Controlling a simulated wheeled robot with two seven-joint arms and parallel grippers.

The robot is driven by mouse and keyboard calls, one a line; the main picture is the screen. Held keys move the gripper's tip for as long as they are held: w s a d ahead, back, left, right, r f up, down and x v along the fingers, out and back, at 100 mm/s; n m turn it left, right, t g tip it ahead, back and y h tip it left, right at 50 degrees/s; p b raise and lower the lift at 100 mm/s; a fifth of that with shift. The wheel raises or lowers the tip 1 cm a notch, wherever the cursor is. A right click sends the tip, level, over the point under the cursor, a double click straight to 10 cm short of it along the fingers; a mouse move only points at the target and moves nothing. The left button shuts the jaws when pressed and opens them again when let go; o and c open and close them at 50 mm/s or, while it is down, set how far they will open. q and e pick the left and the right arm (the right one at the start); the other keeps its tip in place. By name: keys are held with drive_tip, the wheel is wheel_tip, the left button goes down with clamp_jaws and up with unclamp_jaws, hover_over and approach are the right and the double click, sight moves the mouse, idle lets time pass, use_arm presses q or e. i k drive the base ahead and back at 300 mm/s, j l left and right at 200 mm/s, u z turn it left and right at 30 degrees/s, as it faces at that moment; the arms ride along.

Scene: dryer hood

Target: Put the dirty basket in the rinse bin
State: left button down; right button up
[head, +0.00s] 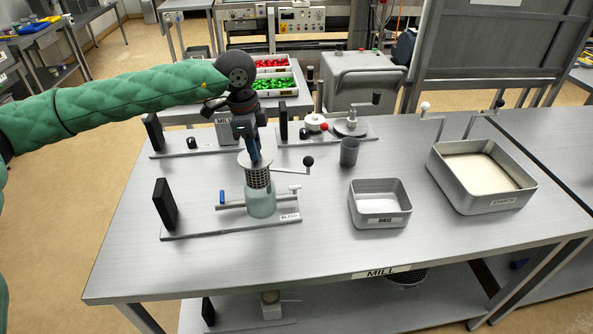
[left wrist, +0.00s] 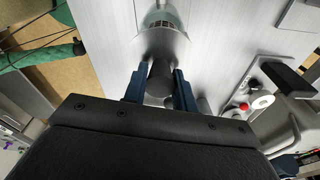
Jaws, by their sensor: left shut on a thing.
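A dark mesh basket (head: 258,178) with a pale round top plate stands upright at the pale green cup of a fixture labelled BLEED (head: 262,205). I cannot tell whether its lower end sits in the cup or just above it. My left gripper (head: 255,158) points down over it, shut on its dark post. In the left wrist view the post (left wrist: 160,78) is between the blue fingers of the gripper (left wrist: 160,88), and part of the mesh (left wrist: 166,24) shows beyond. My right gripper is out of view.
A larger metal bin (head: 481,177) with pale contents stands farther right. A grey cup (head: 349,151) stands behind the small bin. A black-knobbed lever (head: 307,162) sticks out right of the basket. A black upright block (head: 165,204) stands left. The front of the table is clear.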

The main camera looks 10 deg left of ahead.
sight(377, 209)
drive_tip(key=k, duration=1)
